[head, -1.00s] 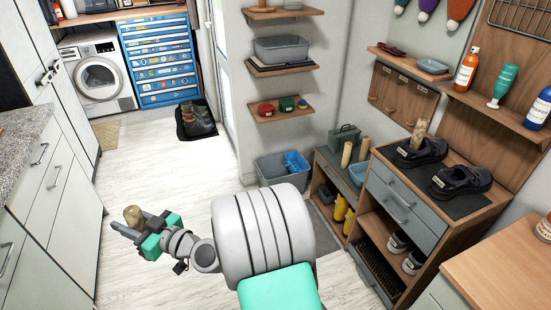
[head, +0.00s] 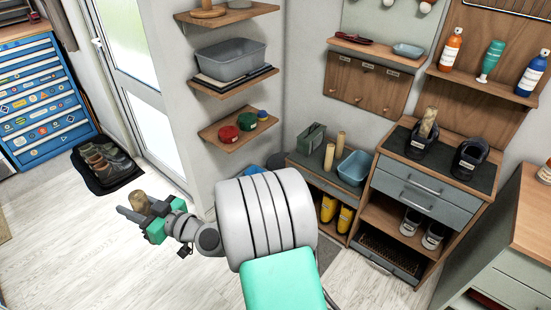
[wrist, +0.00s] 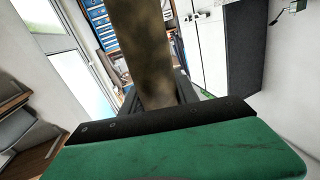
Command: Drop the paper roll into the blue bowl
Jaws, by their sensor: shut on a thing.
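My gripper (head: 140,208) is shut on a mottled brown roll (head: 137,197), out over the floor at the left of the head view. The roll also fills the upper middle of the wrist view (wrist: 143,50), in front of the green gripper body. A light blue bowl (head: 354,168) stands on the low bench (head: 312,170) at right, well apart from my gripper. Two tan paper rolls (head: 328,157) (head: 341,146) stand upright beside the bowl. Another roll (head: 428,121) stands in a dark shoe on the cabinet.
A grey-green caddy (head: 311,138) is left of the bench rolls. Wall shelves (head: 238,131) jut out above my arm. A shoe cabinet (head: 428,183) adjoins the bench. A boot tray (head: 103,168) lies by the door. Floor between is clear.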

